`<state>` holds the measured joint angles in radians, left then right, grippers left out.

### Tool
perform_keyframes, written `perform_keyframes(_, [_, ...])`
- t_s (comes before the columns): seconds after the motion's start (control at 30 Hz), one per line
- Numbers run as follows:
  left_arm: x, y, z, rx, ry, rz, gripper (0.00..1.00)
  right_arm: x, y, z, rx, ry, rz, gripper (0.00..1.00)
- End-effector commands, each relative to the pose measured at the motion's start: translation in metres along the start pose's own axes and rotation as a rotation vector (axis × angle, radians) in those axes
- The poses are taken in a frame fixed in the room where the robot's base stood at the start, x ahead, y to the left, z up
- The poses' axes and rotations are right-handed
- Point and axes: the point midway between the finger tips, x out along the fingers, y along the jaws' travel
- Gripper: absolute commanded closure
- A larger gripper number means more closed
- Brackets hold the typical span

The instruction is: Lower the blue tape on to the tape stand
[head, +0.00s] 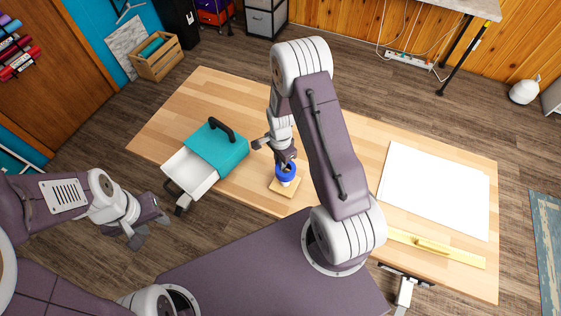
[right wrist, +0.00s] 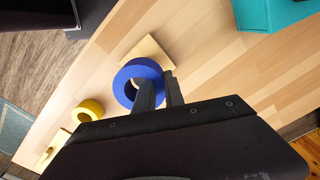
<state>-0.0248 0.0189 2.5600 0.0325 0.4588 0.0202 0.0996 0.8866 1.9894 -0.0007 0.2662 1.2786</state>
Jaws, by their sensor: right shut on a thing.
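The blue tape (head: 286,171) is a thick ring, held by my right gripper (head: 280,160) over the tape stand. It also shows in the right wrist view (right wrist: 126,76), with one finger in its hole and the other outside, shut on its wall. The tape stand has a square wooden base (head: 284,188) on the table; a pale part shows just under the tape. The base also shows in the right wrist view (right wrist: 150,48), partly covered by the tape. I cannot tell whether the tape touches the stand. My left gripper (head: 148,230) is open and empty, left of the table.
A teal box (head: 222,150) with a black handle and an open white drawer (head: 188,172) stands left of the stand. A white sheet (head: 435,190) and a yellow strip (head: 460,254) lie at right. A yellow tape ring (right wrist: 88,110) shows in the right wrist view.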

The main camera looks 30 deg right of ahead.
Motion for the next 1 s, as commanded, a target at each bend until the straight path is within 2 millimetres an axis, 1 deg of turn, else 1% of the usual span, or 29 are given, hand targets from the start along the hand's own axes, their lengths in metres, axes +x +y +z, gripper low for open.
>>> perform_keyframes(0.13, [0.0056, -0.0001, 0.0006, 0.0, 0.0, 0.0, 0.6, 0.0069, -0.0001, -0.0001, 0.001, 0.0, 0.0, 1.0])
perform_keyframes(0.5, [-0.0026, 0.0001, -0.0003, 0.0, 0.0, 0.0, 0.6, -0.0015, 0.0, 0.0, 0.001, 0.0, 0.0, 1.0])
perform_keyframes(0.87, [-0.0013, 0.0, -0.0001, 0.0, 0.0, 0.0, 0.6, -0.0002, -0.0001, -0.0001, 0.001, 0.0, 0.0, 1.0])
perform_keyframes(1.0, [0.0025, 0.0, 0.0003, 0.0, 0.0, 0.0, 0.6, 0.0045, -0.0001, -0.0001, 0.001, 0.0, 0.0, 1.0])
